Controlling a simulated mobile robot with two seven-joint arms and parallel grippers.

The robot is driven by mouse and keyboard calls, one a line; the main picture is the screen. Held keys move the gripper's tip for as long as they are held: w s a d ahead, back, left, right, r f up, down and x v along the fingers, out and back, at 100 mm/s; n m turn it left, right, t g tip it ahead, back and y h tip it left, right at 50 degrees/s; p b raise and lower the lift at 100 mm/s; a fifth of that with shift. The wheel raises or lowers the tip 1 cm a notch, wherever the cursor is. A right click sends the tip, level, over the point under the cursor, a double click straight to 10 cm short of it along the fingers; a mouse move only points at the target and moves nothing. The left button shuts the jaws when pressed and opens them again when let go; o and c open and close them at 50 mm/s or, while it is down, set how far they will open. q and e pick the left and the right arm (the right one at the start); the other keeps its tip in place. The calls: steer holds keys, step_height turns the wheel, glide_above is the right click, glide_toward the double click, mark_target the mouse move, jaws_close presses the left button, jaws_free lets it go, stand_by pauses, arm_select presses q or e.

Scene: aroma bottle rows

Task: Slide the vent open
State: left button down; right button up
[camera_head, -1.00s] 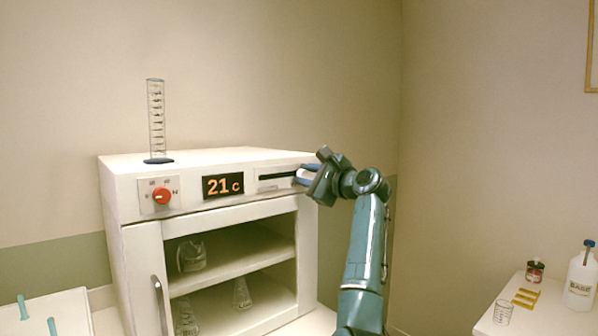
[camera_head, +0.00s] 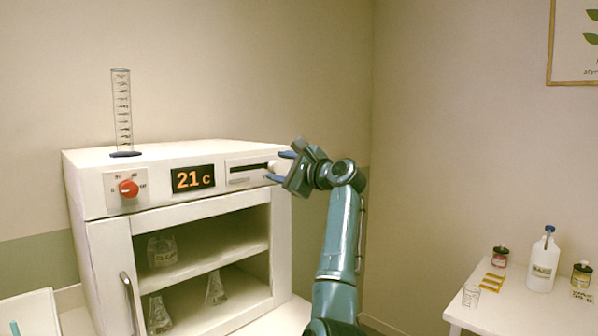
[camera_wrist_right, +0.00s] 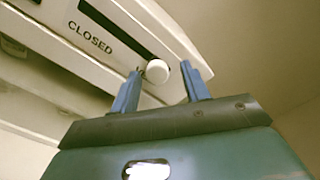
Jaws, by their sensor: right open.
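The vent (camera_head: 246,172) is a pale panel with a dark slot on the upper front of the white oven (camera_head: 180,218), right of the temperature display. Its white round knob (camera_head: 273,167) is at the right end of the slot. In the right wrist view the knob (camera_wrist_right: 157,71) shows near the left finger, and the word CLOSED is printed beside the dark slot (camera_wrist_right: 112,28). My right gripper (camera_head: 281,167) is open, its blue fingers on either side of the knob. I cannot tell whether either finger touches it. My left gripper is out of view.
A graduated cylinder (camera_head: 122,112) stands on the oven top. A red dial (camera_head: 128,188) and a 21 C display (camera_head: 193,179) are left of the vent. Glassware (camera_head: 162,250) stands on the oven shelves. A side table (camera_head: 505,310) at right holds bottles.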

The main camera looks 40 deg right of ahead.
arm_select(q)
steer(key=shift+w+d+f+b, duration=0.1)
steer(key=shift+d+f+b, duration=0.3)
steer(key=shift+b, duration=0.8)
arm_select(e)
steer(key=s+d, duration=0.1)
steer(key=s, duration=1.1)
steer(key=shift+s, duration=0.15)
arm_select(q)
steer(key=shift+a, duration=0.1)
steer(key=shift+f, duration=0.1)
